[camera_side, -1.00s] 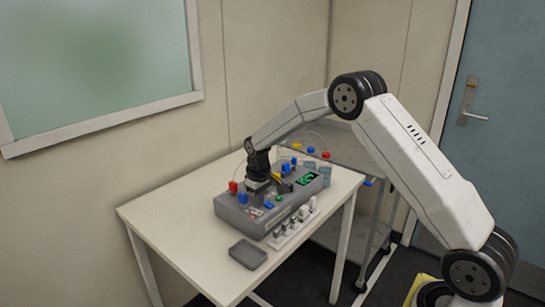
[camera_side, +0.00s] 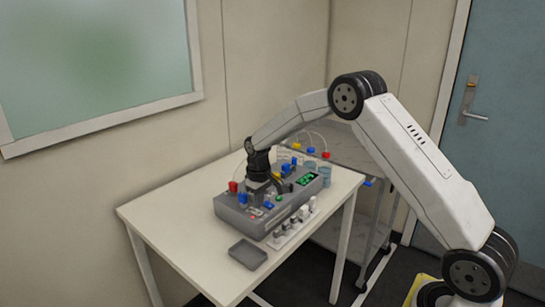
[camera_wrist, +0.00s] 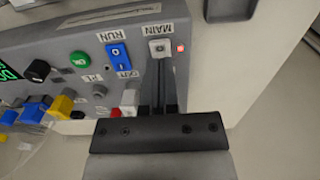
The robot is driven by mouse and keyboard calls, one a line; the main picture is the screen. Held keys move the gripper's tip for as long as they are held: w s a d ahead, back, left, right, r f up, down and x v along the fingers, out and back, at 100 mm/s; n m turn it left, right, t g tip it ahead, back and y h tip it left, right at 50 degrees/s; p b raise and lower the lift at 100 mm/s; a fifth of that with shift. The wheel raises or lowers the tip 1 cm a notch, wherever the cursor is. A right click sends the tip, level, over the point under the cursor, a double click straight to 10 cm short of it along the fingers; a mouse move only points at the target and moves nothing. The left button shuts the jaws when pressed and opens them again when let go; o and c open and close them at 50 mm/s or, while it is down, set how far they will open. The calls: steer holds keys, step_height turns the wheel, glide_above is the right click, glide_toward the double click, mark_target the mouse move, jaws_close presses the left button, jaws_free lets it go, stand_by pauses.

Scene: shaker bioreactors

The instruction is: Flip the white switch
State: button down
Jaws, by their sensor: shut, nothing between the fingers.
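The white switch (camera_wrist: 161,47) is a small pale rocker under the label MAIN on the grey control panel (camera_wrist: 205,32), upper middle of the wrist view. A small red light (camera_wrist: 180,48) glows just right of it. My gripper (camera_wrist: 164,66) is shut and empty, with its dark fingertips right at the lower edge of the white switch. I cannot tell whether they touch it. In the side view my gripper (camera_side: 262,192) is low over the left part of the device (camera_side: 236,215), and it hides the white switch there.
A blue RUN switch (camera_wrist: 118,55) sits close left of the white one, with a green button (camera_wrist: 80,60), black knob (camera_wrist: 38,71) and coloured caps further left. In the side view a grey tray (camera_side: 248,254) lies before the device. The table's left part (camera_side: 165,215) is clear.

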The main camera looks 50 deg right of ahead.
mark_target(260, 213)
steer(key=shift+f, duration=1.2)
stand_by(1.2)
steer(key=shift+r, duration=3.5)
steer(key=s+a+t, duration=0.1)
steer(key=s+a, duration=0.4)
steer(key=s, duration=0.7)
steer(key=s+a+t, duration=0.1)
steer(key=s+a, duration=0.4)
steer(key=s, duration=0.8)
steer(key=shift+r+t, duration=0.3)
steer(key=shift+r, duration=0.05)
